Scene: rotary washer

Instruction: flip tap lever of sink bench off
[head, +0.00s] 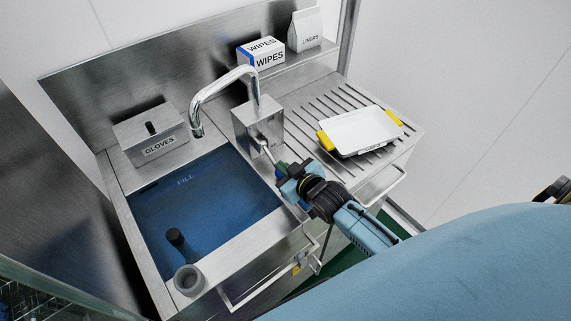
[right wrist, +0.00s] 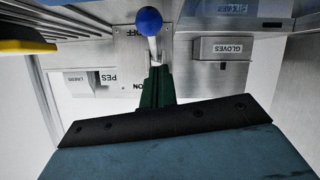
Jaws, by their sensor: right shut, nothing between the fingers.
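The tap lever (head: 265,148) is a thin metal rod on the front of the steel tap block (head: 246,128) at the sink bench. In the right wrist view, the lever's blue knob (right wrist: 148,21) is at the top, with its pale rod running down toward my fingertips. OFF and ON lettering shows partly on the block. My right gripper (head: 281,170) is shut and empty, right at the lever in the head view. In the wrist view its green fingers (right wrist: 156,72) overlap the rod's lower end; I cannot tell whether they touch. My left gripper is not in view.
The curved spout (head: 222,79) arches over the blue-looking basin (head: 190,215). A GLOVES box (head: 151,136) stands left of it. A white tray with yellow handles (head: 362,132) sits on the drainboard. A WIPES box (head: 261,53) and LINERS bag (head: 306,29) stand on the back shelf.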

